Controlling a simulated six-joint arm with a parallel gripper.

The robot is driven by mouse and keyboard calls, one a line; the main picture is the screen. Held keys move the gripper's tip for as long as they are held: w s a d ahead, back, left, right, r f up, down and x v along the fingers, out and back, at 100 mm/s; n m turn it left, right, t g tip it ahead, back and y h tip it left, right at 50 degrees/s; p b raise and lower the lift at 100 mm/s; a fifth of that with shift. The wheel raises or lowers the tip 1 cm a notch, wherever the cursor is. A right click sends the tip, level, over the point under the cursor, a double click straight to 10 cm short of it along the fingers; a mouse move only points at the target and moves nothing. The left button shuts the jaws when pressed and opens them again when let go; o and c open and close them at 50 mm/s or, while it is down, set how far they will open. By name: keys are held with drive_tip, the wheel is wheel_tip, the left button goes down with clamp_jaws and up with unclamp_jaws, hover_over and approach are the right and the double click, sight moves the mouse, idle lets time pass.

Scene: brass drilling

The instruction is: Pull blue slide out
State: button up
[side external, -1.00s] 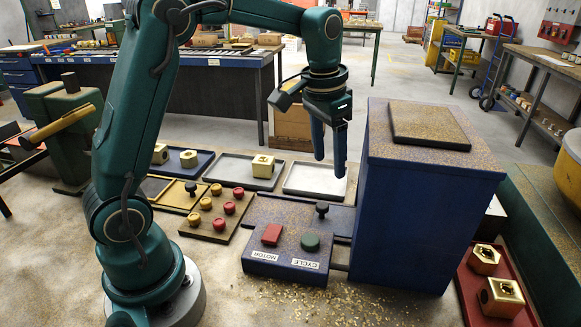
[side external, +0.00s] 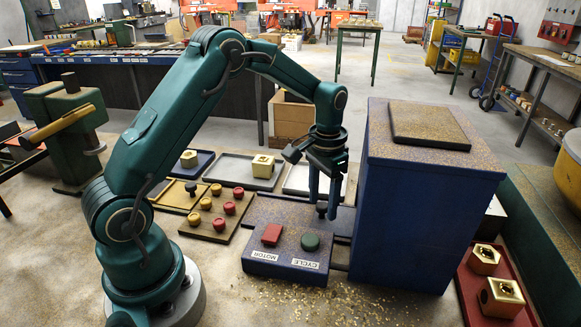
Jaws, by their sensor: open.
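The blue slide (side external: 284,211) is a flat, chip-dusted plate on the left side of the blue machine housing (side external: 415,215). A black knob (side external: 321,209) stands up from it near the housing. My gripper (side external: 322,203) points straight down over the knob. Its fingers are open, with the knob's top between or just behind the fingertips. I cannot tell whether either finger touches the knob. The fingers and wrist hide part of the slide and of the pale tray behind it.
A control box (side external: 287,250) with a red and a green button sits in front of the slide. A board of red and yellow knobs (side external: 217,213) lies to the left. The tall housing stands close on the right. A red tray (side external: 478,285) holds brass parts.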

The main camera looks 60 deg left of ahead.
clamp_jaws()
drive_tip(key=shift+r, duration=0.1)
idle(1.2)
